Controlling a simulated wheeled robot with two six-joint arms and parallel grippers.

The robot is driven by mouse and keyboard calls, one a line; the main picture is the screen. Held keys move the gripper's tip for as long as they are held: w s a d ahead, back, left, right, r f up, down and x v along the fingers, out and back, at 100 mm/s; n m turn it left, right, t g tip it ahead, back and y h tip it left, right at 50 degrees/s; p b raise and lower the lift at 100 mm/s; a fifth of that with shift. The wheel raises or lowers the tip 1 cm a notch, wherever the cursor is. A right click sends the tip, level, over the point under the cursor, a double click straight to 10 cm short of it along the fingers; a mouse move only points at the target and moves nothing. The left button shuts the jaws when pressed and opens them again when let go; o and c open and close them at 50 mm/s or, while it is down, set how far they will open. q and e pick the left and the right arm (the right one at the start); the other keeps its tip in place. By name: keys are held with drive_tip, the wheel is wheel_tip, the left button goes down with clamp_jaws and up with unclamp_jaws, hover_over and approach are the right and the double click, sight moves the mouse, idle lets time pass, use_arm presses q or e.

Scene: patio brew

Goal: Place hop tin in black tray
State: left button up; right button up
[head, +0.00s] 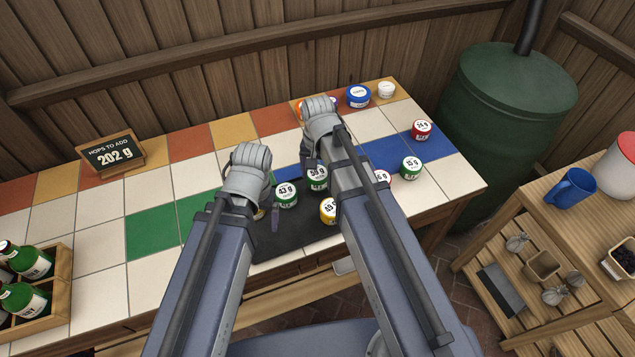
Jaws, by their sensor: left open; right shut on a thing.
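The black tray (293,236) lies flat at the front of the tiled counter, partly hidden by my arms. A green tin marked 43 g (286,194) and a yellow tin (328,211) are on it. My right gripper (317,166) is shut on a green tin with a white label (317,178), by the tray's back edge; the arm hides part of it, and I cannot tell whether the tin touches the surface. My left gripper (266,214) is open over the tray's left part; a mostly hidden tin (259,215) shows beside its fingers.
To the right on the counter are a green tin (411,167), a red tin (422,129) and a partly hidden tin (382,176). Blue (358,97) and white (386,90) containers stand at the back. A sign (112,156) reads 202 g. A bottle crate (55,305) stands left.

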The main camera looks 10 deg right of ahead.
sight(317, 180)
use_arm(q)
drive_tip(key=shift+f+b, duration=1.25)
drive_tip(key=shift+f, duration=0.35)
use_arm(e)
drive_tip(key=shift+f, duration=1.6)
use_arm(q)
drive_tip(key=shift+f, duration=0.2)
use_arm(e)
drive_tip(key=shift+f, duration=0.25)
drive_tip(key=o, duration=1.3)
drive_tip(key=shift+r, duration=0.1)
use_arm(q)
drive_tip(key=shift+r, duration=0.1)
wheel_tip(317, 180, up, 12)
drive_tip(key=p, duration=1.2)
drive_tip(key=shift+r, duration=0.15)
use_arm(e)
wheel_tip(317, 180, up, 12)
drive_tip(key=shift+r, duration=0.2)
